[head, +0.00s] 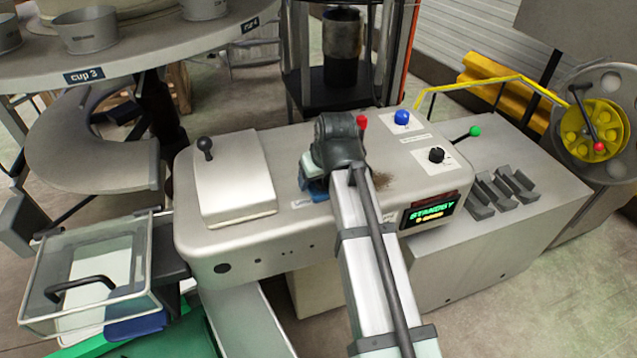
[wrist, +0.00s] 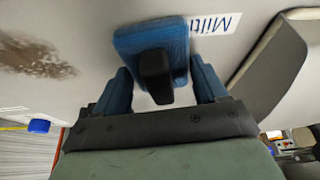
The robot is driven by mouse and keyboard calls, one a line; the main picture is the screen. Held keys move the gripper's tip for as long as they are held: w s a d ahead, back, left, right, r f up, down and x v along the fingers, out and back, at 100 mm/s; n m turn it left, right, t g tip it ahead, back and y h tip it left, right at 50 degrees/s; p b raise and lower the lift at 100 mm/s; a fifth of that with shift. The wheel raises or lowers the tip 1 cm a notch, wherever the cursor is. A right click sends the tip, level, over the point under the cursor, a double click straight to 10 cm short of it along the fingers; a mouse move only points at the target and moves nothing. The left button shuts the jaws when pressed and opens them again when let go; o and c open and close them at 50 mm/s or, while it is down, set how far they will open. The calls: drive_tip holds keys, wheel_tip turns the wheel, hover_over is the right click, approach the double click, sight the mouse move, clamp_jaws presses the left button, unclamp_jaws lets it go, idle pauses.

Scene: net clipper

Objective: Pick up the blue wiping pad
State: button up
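The blue wiping pad (wrist: 128,40) lies on the pale machine top in the wrist view, with a black handle (wrist: 155,75) standing up from it. My gripper (wrist: 160,66) has two blue fingers spread apart, one on each side of the handle, with gaps visible between them and it. In the head view my gripper (head: 314,184) is low over the machine top, and part of the blue pad (head: 319,194) shows beneath it. My wrist hides most of the pad and the fingertips there.
A brown smudge (head: 382,181) marks the machine top (head: 290,225) right of my gripper. A lidded box with a black knob (head: 234,190) stands to the left. Blue (head: 402,117) and black (head: 436,155) knobs and a lit display (head: 430,212) are to the right.

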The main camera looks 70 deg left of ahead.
drive_tip(key=c, duration=0.6)
drive_tip(key=shift+r, duration=0.1)
wheel_tip(320, 180, up, 10)
drive_tip(key=shift+f, duration=0.1)
idle(0.3)
drive_tip(key=o, duration=0.6)
drive_tip(key=shift+c, duration=0.2)
drive_tip(key=c, duration=0.4)
drive_tip(key=w+d+n+g, duration=0.1)
drive_tip(key=w+n, duration=0.2)
drive_tip(key=w+d+f+n+g+h, duration=0.1)
drive_tip(key=w+n, duration=0.2)
drive_tip(key=w+d+f+n+g, duration=0.1)
drive_tip(key=w+n, duration=0.2)
drive_tip(key=w, duration=0.1)
drive_tip(key=shift+w+h, duration=0.1)
drive_tip(key=shift+h, duration=0.2)
drive_tip(key=shift+c, duration=0.2)
